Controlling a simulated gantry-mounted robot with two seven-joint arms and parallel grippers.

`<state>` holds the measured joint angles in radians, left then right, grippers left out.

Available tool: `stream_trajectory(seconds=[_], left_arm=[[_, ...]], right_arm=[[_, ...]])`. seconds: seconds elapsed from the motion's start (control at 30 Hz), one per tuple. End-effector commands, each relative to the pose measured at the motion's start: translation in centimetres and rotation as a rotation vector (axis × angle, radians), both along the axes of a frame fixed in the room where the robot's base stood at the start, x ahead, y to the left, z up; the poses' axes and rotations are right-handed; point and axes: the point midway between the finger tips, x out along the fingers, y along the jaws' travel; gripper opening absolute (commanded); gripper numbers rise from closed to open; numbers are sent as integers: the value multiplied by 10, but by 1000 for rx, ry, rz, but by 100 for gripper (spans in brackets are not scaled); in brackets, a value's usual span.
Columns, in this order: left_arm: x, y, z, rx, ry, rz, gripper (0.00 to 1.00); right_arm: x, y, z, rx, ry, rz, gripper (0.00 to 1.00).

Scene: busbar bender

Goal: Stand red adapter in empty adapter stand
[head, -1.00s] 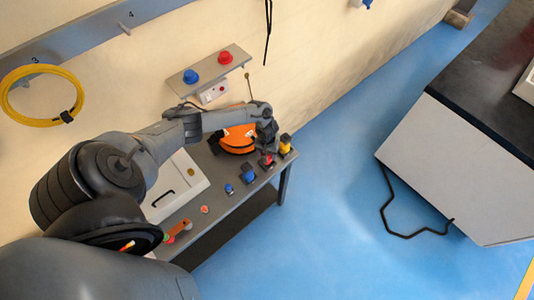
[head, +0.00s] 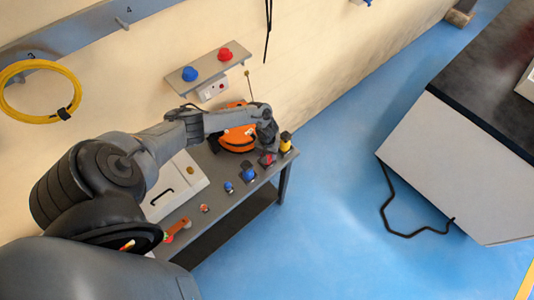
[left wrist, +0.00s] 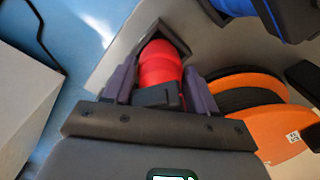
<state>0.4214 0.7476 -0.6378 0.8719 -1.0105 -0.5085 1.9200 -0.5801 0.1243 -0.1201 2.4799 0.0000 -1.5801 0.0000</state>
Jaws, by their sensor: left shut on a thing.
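The red adapter (left wrist: 160,65) is between the two fingers of my left gripper (left wrist: 160,82), which is shut on it. Beyond the adapter in the left wrist view, the dark-edged adapter stand (left wrist: 152,34) shows around its far end. I cannot tell whether the adapter is seated in it or just above. In the head view, my left gripper (head: 269,147) points down over the right end of the grey table, with the red adapter (head: 267,159) partly hidden below it. My right gripper is not in view.
An orange and black round item (head: 238,138) lies behind. A white box (head: 180,188) sits on the table (head: 215,223). The table's front edge is close.

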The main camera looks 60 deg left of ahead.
Motion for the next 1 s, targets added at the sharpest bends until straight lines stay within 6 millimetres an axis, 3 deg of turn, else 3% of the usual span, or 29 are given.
stream_trajectory(seconds=[0.5,0.53,0.7,1.0], left_arm=[[0,0,-13,0,0,1,20],[0,0,-13,1,-1,1,58],[0,0,-12,1,-1,0,84],[0,0,-12,1,1,0,86]], right_arm=[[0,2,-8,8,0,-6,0],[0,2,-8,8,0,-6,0],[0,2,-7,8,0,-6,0],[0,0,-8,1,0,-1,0]])
